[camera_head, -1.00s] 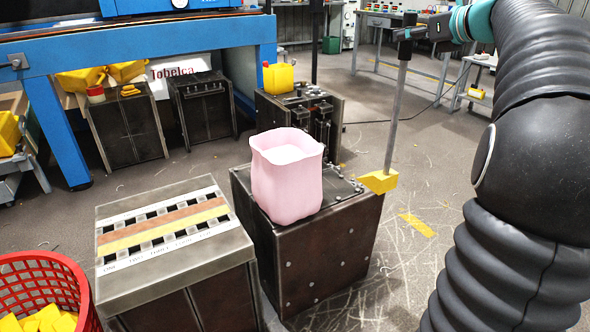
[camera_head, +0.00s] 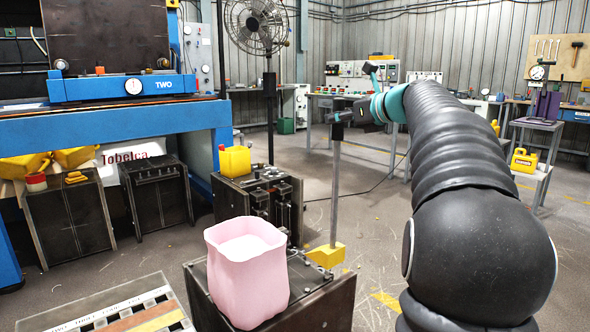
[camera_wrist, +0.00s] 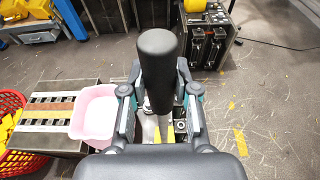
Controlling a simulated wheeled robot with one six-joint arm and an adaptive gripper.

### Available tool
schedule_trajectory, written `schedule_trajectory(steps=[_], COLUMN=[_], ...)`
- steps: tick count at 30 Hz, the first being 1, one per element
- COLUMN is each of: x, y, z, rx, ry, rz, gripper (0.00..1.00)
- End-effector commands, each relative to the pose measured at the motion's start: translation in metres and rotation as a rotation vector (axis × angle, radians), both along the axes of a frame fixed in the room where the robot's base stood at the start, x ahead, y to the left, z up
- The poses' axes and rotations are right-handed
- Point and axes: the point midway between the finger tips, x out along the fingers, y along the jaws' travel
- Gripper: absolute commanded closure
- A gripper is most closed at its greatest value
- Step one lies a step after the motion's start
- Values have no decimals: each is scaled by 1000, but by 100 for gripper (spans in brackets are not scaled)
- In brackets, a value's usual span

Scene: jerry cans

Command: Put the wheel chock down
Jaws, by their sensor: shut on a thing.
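The wheel chock is a yellow wedge (camera_head: 325,256) on a long grey upright rod (camera_head: 335,195). My gripper (camera_head: 346,117) is shut on the top of its handle. In the wrist view the black handle end (camera_wrist: 157,70) stands between the two fingers of my gripper (camera_wrist: 160,103). The rod hangs about upright. The wedge appears by the far right corner of a dark metal box (camera_head: 335,300); I cannot tell if it touches it or how high it is above the floor. In the wrist view the wedge is mostly hidden below the handle and gripper.
A pink open container (camera_head: 246,280) stands on the dark box. A slotted crate top (camera_head: 125,318) is at lower left. A machine block with a yellow can (camera_head: 235,160) stands behind. Scratched floor (camera_head: 375,225) to the right looks clear. A red basket (camera_wrist: 12,115) stands at left.

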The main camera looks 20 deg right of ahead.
Motion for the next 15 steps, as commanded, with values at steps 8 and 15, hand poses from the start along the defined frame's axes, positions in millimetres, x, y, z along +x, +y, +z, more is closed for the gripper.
schedule_trajectory(steps=[8, 15], x=[34, 58], y=[39, 63], z=[-28, -48], rx=[-1, -1], ry=[-4, -3], rz=[6, 6], gripper=[100, 100])
